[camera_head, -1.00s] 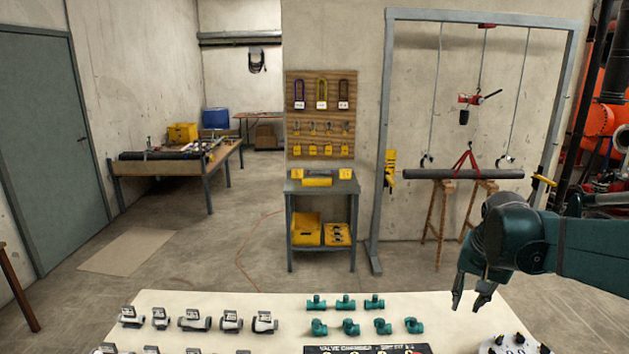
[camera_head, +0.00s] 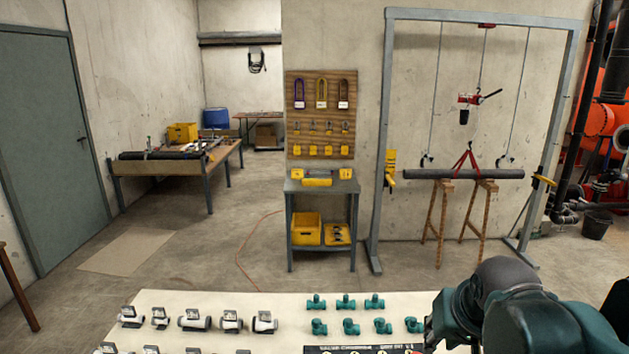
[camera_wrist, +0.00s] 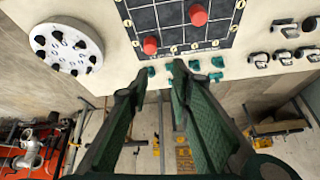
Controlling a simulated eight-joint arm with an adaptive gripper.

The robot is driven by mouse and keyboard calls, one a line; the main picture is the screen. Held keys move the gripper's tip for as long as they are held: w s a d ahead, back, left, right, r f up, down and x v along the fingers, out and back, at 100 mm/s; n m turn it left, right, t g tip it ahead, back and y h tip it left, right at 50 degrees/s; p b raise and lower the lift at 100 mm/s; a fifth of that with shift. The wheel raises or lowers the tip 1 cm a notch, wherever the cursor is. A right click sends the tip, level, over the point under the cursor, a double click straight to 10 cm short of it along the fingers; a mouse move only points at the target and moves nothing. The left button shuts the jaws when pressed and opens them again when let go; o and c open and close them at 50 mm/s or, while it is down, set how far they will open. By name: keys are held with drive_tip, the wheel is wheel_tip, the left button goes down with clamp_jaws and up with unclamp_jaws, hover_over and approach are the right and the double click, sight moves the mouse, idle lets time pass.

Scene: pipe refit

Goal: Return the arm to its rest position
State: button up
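My arm is low at the right front in the head view, its teal wrist joint over the right end of the cream table (camera_head: 270,306). My gripper's fingertips are hidden there. In the wrist view my gripper (camera_wrist: 158,80) shows two dark green fingers spread apart, with nothing between them. Beyond them are the table's edge and the teal valve fittings.
Teal fittings (camera_head: 346,302) and grey-white valves (camera_head: 195,320) stand on the table. The wrist view shows a dark gridded board (camera_wrist: 180,25) with red pieces and a round white plate (camera_wrist: 65,45) with black knobs. Open floor lies beyond the table.

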drive_tip(key=s+a+f+n+t, duration=0.1)
drive_tip(key=s+a+f+n, duration=0.1)
drive_tip(key=s+a, duration=0.2)
drive_tip(key=s, duration=0.2)
drive_tip(key=shift+s+a+f+y, duration=0.3)
drive_tip(key=shift+f, duration=0.1)
wheel_tip(320, 180, down, 16)
drive_tip(key=b, duration=1.6)
drive_tip(key=shift+r, duration=0.2)
idle(1.8)
